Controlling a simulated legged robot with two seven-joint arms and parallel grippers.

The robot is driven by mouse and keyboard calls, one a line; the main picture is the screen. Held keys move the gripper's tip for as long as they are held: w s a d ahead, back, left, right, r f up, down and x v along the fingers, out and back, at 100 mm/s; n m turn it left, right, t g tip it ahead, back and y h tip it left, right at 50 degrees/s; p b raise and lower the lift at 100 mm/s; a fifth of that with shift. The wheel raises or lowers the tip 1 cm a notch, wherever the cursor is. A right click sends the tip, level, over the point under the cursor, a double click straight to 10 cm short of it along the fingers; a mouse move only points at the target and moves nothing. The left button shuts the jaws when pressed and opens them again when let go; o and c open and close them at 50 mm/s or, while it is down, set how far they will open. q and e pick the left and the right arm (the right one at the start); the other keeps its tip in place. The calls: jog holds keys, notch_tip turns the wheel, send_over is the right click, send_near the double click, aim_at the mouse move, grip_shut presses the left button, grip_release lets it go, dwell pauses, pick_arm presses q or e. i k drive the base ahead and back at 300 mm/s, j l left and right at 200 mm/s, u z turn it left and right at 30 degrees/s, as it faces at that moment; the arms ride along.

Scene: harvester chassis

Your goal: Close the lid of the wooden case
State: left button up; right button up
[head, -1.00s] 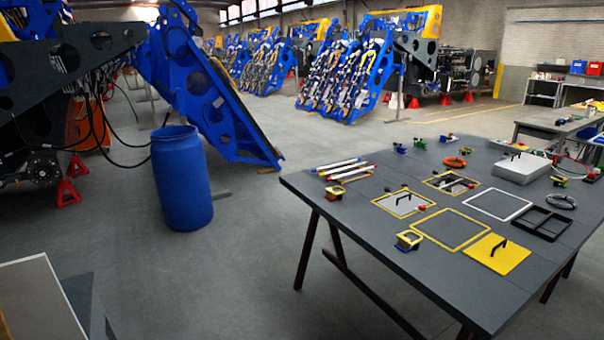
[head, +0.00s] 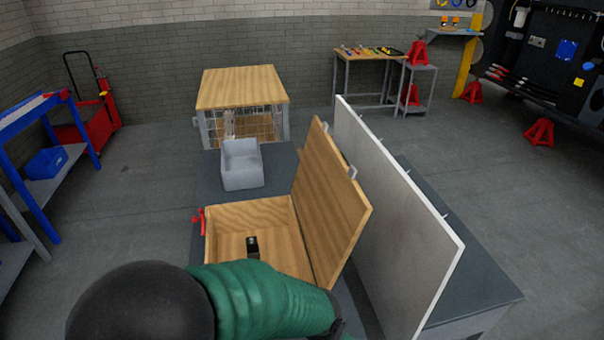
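The wooden case (head: 222,247) sits on a dark bench at the middle of the head view. Its lid (head: 332,205) stands open on the right side, raised steeply and leaning outward to the right. A small black object (head: 252,244) shows inside the case; I cannot tell what it is. A green and black arm link of mine covers the near side of the case. Neither of my grippers can be made out.
An upright white panel (head: 395,215) stands close right of the lid. A grey bin (head: 242,165) is behind the case, and a red clamp-like part (head: 199,221) is at its left. A wood-topped cage (head: 242,88) stands farther back. Open floor lies left.

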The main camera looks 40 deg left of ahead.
aim_at(332, 209)
jog(key=i+l+u, duration=0.25)
jog(key=u, duration=0.15)
jog(key=i+l+u, duration=0.2)
jog(key=l+u, duration=0.25)
jog(key=i+l+u, duration=0.15)
jog(key=l+u, duration=0.25)
jog(key=i+l+u, duration=0.1)
jog(key=l+u, duration=1.15)
jog(key=k+j, duration=0.05)
